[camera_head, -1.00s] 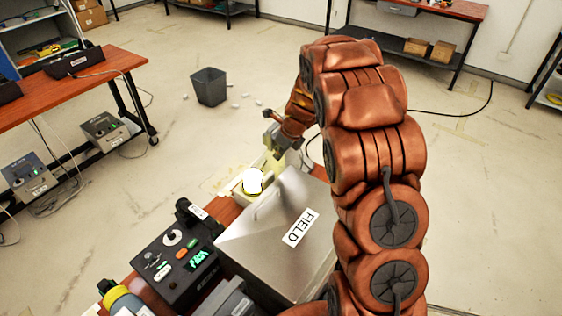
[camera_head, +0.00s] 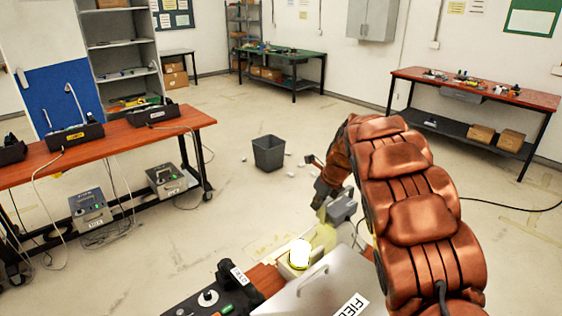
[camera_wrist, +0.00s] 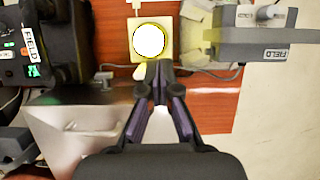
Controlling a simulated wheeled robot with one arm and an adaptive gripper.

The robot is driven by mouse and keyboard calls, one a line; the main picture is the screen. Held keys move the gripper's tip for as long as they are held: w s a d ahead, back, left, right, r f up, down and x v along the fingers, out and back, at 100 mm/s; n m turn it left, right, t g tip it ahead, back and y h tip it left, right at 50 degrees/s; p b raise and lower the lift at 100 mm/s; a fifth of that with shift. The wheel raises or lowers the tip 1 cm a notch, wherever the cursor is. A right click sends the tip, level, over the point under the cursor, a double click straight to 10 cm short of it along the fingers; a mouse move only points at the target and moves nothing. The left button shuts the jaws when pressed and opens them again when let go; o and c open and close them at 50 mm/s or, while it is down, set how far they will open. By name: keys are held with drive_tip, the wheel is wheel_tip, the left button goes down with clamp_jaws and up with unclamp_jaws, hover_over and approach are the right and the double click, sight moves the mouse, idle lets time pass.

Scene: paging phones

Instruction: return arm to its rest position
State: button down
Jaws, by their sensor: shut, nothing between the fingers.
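My copper-coloured arm (camera_head: 410,190) arches over the right half of the head view and bends down at its far end. In the wrist view my gripper (camera_wrist: 160,72) is shut and empty, its two dark fingers meeting at the tips. The tips appear just below a glowing round white lamp (camera_wrist: 149,41) on a cream base, over a red-brown worktop (camera_wrist: 215,105). I cannot tell the height above it. The lamp also shows in the head view (camera_head: 299,252). In the head view the fingertips are hidden or too small to make out.
A grey labelled box (camera_wrist: 255,38) stands right of the lamp. A metal case (camera_head: 325,290) lies near my arm, beside a dark control box (camera_head: 205,298). A bin (camera_head: 268,153) stands on open floor. A table with phones (camera_head: 110,140) is at left.

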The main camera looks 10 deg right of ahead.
drive_tip(key=s+a+r+n+g+h, duration=0.15)
drive_tip(key=s+r+n, duration=0.25)
drive_tip(key=s+n, duration=0.55)
drive_tip(key=s+a+r+n+g+y, duration=0.1)
drive_tip(key=s+a+r+n, duration=0.2)
drive_tip(key=s, duration=1.1)
drive_tip(key=s+a+f+n+g+h, duration=0.1)
drive_tip(key=s+n+g, duration=0.2)
drive_tip(key=s+n, duration=1.4)
drive_tip(key=s, duration=0.9)
drive_tip(key=shift+a+f+h, duration=0.2)
drive_tip(key=shift+f+h, duration=0.05)
drive_tip(key=shift+h, duration=0.1)
